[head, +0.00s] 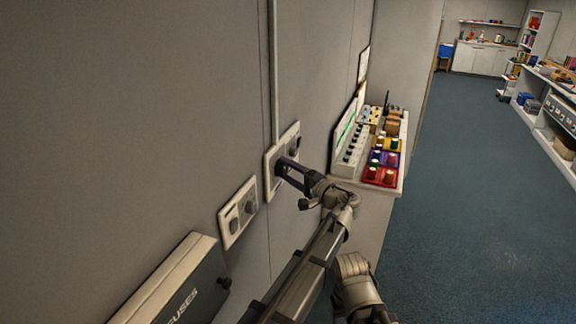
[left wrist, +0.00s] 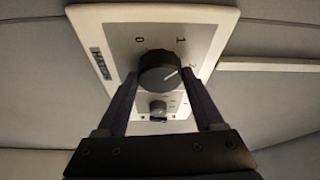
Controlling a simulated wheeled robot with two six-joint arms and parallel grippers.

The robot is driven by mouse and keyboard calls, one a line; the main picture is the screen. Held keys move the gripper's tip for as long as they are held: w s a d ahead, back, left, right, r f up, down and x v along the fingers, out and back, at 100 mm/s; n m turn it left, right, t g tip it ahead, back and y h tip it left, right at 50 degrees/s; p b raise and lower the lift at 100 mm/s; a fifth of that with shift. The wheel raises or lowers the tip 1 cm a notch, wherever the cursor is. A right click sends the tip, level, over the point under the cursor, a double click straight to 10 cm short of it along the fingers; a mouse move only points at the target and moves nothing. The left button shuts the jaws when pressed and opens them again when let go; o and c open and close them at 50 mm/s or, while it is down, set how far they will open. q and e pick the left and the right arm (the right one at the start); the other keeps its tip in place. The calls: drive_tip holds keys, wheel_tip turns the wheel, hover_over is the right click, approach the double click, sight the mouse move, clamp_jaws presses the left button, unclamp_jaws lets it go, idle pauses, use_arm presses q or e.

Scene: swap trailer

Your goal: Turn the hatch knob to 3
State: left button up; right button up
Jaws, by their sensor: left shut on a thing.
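The hatch knob (left wrist: 159,72) is a round dark knob on a pale wall plate (left wrist: 210,25) labelled HATCH, with marks 0, 1 and 2 readable around it. Its white pointer line aims right and slightly up, about toward the 2. The 3 is not clearly readable. My left gripper (left wrist: 160,82) has its two dark fingers on either side of the knob and is shut on it. In the head view the left gripper (head: 283,168) reaches the wall plate (head: 269,180) and covers most of the knob. My right gripper does not show.
Another wall plate with knobs (head: 238,211) and a FUSES box (head: 178,290) are nearer on the wall. A shelf of coloured items (head: 398,180) juts out to the right. The blue floor (head: 470,210) is clear.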

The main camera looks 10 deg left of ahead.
use_arm(q)
drive_tip(key=m+p, duration=0.1)
drive_tip(key=m+g+h+p, duration=0.1)
drive_tip(key=m, duration=0.1)
drive_tip(key=m+p, duration=0.2)
drive_tip(key=shift+w+d+r+g+h, duration=0.1)
drive_tip(key=shift+r+g+h, duration=0.2)
drive_tip(key=shift+r, duration=0.1)
drive_tip(key=m+g+p, duration=0.2)
drive_tip(key=m+p, duration=0.1)
drive_tip(key=m, duration=0.1)
drive_tip(key=shift+w+h, duration=0.1)
drive_tip(key=shift+h, duration=0.3)
drive_tip(key=m+g+p, duration=0.2)
drive_tip(key=m, duration=0.1)
drive_tip(key=shift+w, duration=0.1)
drive_tip(key=shift+f+m+g, duration=0.1)
drive_tip(key=shift+m+g, duration=0.6)
drive_tip(key=shift+m, duration=0.2)
drive_tip(key=shift+m+g, duration=0.7)
drive_tip(key=shift+m, duration=0.3)
drive_tip(key=o, duration=1.4)
drive_tip(key=shift+c, duration=0.2)
